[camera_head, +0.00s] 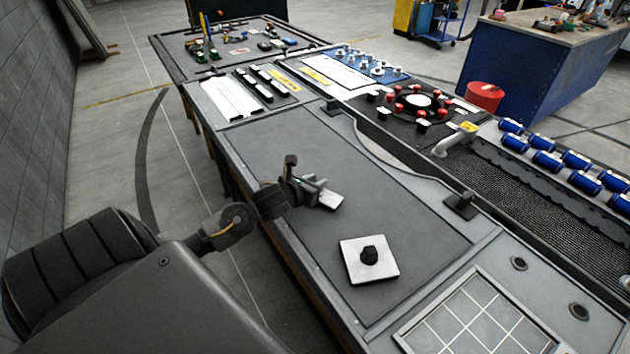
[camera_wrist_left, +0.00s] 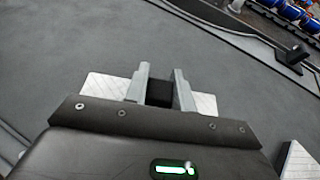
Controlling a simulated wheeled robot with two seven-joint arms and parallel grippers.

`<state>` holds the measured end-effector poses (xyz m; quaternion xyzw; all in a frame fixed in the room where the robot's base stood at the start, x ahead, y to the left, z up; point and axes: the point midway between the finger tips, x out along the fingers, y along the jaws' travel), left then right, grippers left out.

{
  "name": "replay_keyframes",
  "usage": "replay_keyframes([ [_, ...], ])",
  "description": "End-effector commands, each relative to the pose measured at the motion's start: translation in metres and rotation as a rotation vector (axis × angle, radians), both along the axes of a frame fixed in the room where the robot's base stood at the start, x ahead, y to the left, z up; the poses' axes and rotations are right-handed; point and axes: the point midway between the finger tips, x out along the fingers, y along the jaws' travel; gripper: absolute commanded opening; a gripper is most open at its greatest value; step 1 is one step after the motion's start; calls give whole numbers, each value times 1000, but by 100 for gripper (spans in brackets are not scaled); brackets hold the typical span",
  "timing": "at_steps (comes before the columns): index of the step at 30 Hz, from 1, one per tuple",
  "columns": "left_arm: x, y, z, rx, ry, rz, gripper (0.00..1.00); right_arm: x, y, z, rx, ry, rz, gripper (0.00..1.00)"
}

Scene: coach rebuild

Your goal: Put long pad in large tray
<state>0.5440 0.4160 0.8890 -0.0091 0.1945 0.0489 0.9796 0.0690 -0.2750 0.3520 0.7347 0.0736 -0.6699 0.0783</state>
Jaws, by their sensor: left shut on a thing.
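My left gripper (camera_head: 316,191) is over the grey worktop and shut on the black grip block of the long pad (camera_head: 331,201). In the left wrist view the white, quilted long pad (camera_wrist_left: 204,103) sticks out on both sides of the fingers (camera_wrist_left: 160,88), which hide its middle. I cannot tell whether it touches the worktop. A framed tray with a white grid (camera_head: 478,325) lies at the bottom right of the head view; I cannot tell for sure whether it is the large tray. My right gripper is not in view.
A square white pad (camera_head: 382,271) with a black knob lies near the long pad. The worktop (camera_head: 300,140) behind the gripper is clear. A black bracket (camera_head: 461,205) stands at its right edge. White strips (camera_head: 230,97) and blue cylinders (camera_head: 547,160) lie farther off.

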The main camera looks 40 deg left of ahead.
Motion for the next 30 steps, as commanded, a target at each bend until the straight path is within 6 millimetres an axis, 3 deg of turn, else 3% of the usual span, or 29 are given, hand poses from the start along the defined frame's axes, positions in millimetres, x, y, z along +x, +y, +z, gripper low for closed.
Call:
replay_keyframes([
  [7,0,0,-4,0,0,0,2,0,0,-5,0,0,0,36],
  [8,0,0,-4,0,0,0,26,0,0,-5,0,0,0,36],
  [13,0,0,-3,0,0,0,47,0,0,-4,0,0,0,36],
  [24,-1,0,3,0,1,0,47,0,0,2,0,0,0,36],
  [30,-35,-4,12,3,2,-3,47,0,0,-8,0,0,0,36],
])
